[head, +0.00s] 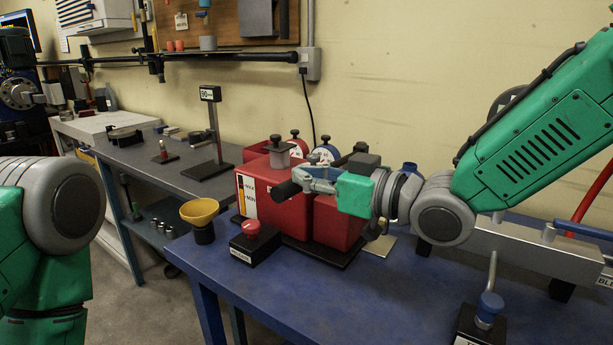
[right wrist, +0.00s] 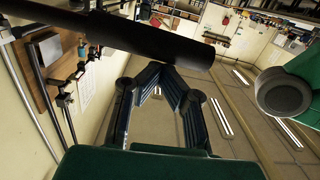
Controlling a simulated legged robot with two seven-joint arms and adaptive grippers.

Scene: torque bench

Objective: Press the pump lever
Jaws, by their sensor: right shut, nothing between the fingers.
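The red pump (head: 266,205) stands on a black base plate on the blue bench. Its lever ends in a black grip (head: 287,189) at the pump's front; in the right wrist view the grip (right wrist: 120,38) is a thick dark bar across the top. My right gripper (head: 302,175) is shut and empty beside the grip. In the right wrist view its fingertips (right wrist: 160,68) are close to the bar; I cannot tell whether they touch. The gripper and wrist hide part of the lever and pump. My left gripper is not in view.
A red push button on a black box (head: 254,245) and a yellow funnel (head: 199,212) stand left of the pump. A blue-knobbed lever on a black box (head: 487,310) is at the front right. The blue bench's front middle (head: 350,300) is clear.

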